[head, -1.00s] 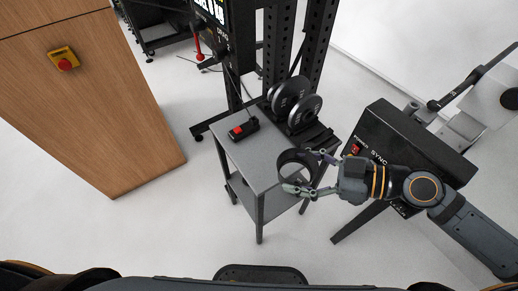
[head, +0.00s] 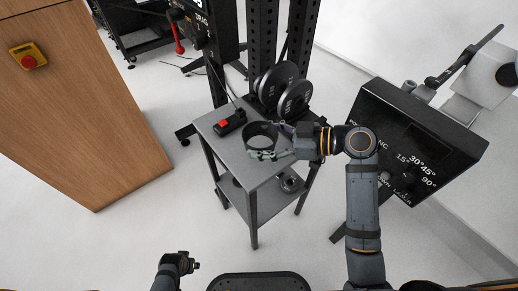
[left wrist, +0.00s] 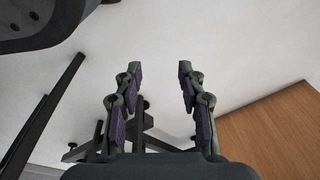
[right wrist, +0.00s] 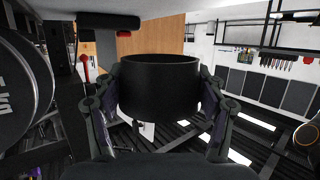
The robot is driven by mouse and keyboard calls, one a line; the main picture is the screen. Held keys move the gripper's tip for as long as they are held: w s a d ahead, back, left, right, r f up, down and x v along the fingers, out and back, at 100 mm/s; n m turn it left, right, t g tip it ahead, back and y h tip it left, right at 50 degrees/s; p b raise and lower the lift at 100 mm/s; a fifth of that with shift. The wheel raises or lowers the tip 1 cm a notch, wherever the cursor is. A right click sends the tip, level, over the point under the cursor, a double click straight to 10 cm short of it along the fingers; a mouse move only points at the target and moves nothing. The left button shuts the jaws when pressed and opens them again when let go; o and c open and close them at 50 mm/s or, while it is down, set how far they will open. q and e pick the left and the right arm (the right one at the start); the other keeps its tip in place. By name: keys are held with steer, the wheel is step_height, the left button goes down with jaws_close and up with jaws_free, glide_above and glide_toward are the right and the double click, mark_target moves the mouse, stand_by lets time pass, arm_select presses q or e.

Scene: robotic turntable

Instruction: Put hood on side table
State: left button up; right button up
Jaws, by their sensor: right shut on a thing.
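The hood is a black open ring (head: 259,131), held over the grey side table (head: 232,152). My right gripper (head: 270,142) is shut on it, with one finger on each side. In the right wrist view the hood (right wrist: 158,85) fills the space between the fingers. I cannot tell whether its lower edge touches the table top. My left gripper (left wrist: 158,95) is open and empty, with floor behind its fingers. In the head view only a small part of the left arm shows at the bottom.
A black device with a red button (head: 230,122) lies on the table's left part. Black weight plates (head: 294,98) stand behind the table. A dark control box (head: 418,140) is to the right. A wooden cabinet (head: 85,110) is at the left. A round part (head: 291,183) lies on the lower shelf.

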steer(key=shift+w+a+f, duration=0.25)
steer(key=shift+w+f, duration=0.3)
steer(key=shift+f, duration=0.2)
steer(key=f, duration=0.2)
steer(key=f+b, duration=0.1)
steer(key=shift+w+a+f, duration=0.2)
steer(key=shift+w+f, duration=0.1)
steer(key=shift+f, duration=0.05)
arm_select(q)
steer(key=r, duration=0.1)
steer(key=w+r, duration=0.1)
steer(key=d, duration=0.1)
steer(key=shift+w+r, duration=0.25)
steer(key=shift+r, duration=0.15)
arm_select(e)
steer(key=shift+f, duration=0.15)
steer(key=shift+f, duration=0.1)
steer(key=o, duration=1.1)
arm_select(q)
steer(key=shift+w+r, duration=0.1)
steer(key=shift+r, duration=0.05)
arm_select(e)
steer(key=shift+o, duration=0.2)
